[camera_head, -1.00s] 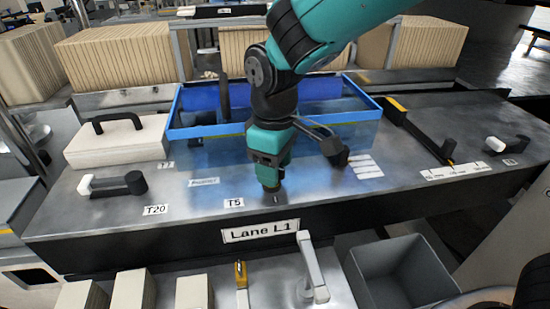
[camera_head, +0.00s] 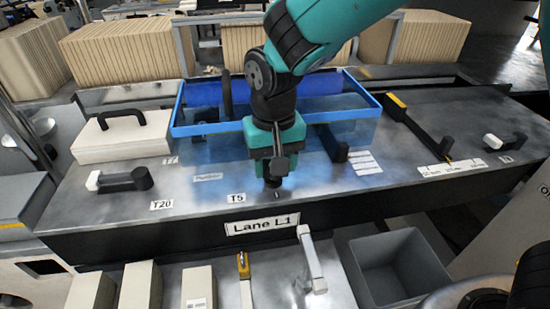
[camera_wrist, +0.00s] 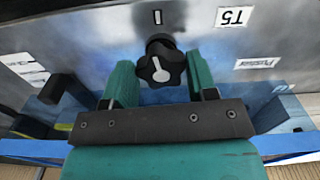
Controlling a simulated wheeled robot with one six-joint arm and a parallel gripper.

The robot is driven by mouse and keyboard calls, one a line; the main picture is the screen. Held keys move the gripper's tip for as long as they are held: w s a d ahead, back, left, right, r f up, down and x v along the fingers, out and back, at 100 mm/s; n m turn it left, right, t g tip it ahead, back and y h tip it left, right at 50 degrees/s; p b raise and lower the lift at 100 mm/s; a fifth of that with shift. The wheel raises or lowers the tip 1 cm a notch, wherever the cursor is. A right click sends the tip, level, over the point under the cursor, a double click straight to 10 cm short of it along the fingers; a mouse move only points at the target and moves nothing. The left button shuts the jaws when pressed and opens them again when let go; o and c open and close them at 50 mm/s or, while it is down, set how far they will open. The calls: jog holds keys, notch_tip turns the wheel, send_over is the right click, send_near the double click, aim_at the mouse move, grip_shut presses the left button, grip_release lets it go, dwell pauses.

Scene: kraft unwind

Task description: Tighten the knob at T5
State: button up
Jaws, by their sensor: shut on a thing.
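The T5 knob (camera_wrist: 161,64) is black and lobed with a white pointer, mounted on the grey metal deck. In the head view the gripper hides most of the knob.
A blue-framed clear guard (camera_head: 345,115) stands behind my gripper. A black lever by the T20 label (camera_head: 161,204) lies left, with a black-handled pale box (camera_head: 122,140) behind it. A yellow-tipped bar (camera_head: 420,125) lies right. A grey bin (camera_head: 400,265) and upright handle (camera_head: 311,260) stand in front.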

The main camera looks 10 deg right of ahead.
jog(key=shift+w+a+r+m, duration=0.1)
jog(key=shift+r+m, duration=0.05)
jog(key=shift+m, duration=0.45)
jog(key=o, duration=0.9)
notch_tip(320, 180, up, 17)
jog(key=shift+r+b, duration=0.15)
jog(key=shift+b, duration=0.6)
